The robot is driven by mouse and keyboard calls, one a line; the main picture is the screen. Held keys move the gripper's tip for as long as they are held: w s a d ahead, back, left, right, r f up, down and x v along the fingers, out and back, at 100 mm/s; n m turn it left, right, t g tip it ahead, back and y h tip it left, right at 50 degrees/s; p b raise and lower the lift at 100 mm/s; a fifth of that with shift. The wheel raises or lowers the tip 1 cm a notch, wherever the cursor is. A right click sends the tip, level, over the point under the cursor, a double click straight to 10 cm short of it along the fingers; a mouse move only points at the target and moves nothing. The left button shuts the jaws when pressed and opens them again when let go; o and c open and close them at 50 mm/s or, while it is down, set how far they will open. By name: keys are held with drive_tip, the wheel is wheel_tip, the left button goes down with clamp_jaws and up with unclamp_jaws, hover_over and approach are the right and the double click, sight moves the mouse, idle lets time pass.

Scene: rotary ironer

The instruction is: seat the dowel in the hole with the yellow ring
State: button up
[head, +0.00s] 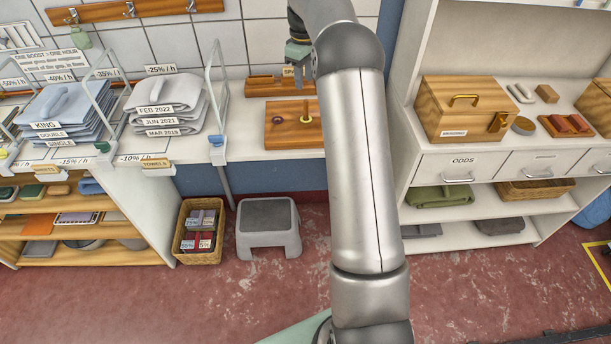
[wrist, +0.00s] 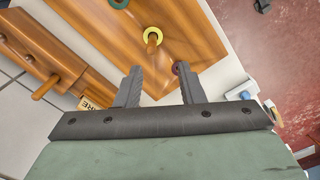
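The wooden block (head: 283,138) lies on the white counter and also shows in the wrist view (wrist: 205,40). A yellow ring (wrist: 153,30) marks one hole; a light wooden dowel (wrist: 148,47) stands up inside this ring. How deep it sits I cannot tell. A purple ring (wrist: 176,67) and a green ring (wrist: 118,3) mark other holes. My gripper (wrist: 157,80) is open, with nothing visible between its fingers, and is apart from the dowel. In the head view my gripper (head: 298,52) is above the back of the counter, partly hidden by my arm.
A wooden rack (head: 262,87) stands behind the block; another dowel (wrist: 45,87) sticks out of it, beside a partly hidden label (wrist: 88,103). Folded linen stacks (head: 165,95) lie to the left. A wooden box (head: 466,108) stands on the right-hand unit. A grey stool (head: 268,225) is on the floor.

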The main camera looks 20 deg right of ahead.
drive_tip(key=s+a+r+m, duration=0.1)
drive_tip(key=s+a+r, duration=0.2)
drive_tip(key=s+a, duration=0.4)
drive_tip(key=s+a+r+m, duration=0.25)
drive_tip(key=s+a, duration=0.25)
drive_tip(key=s, duration=0.4)
drive_tip(key=s+a+f+m, duration=0.1)
drive_tip(key=s+a+f, duration=0.1)
drive_tip(key=s, duration=0.6)
drive_tip(key=s+a+f+m, duration=0.1)
drive_tip(key=s+a+f, duration=0.1)
drive_tip(key=s, duration=0.6)
drive_tip(key=s+a+f+m, duration=0.1)
drive_tip(key=s+a+f, duration=0.1)
drive_tip(key=s, duration=0.7)
drive_tip(key=shift+a+t, duration=0.25)
drive_tip(key=shift+t, duration=0.15)
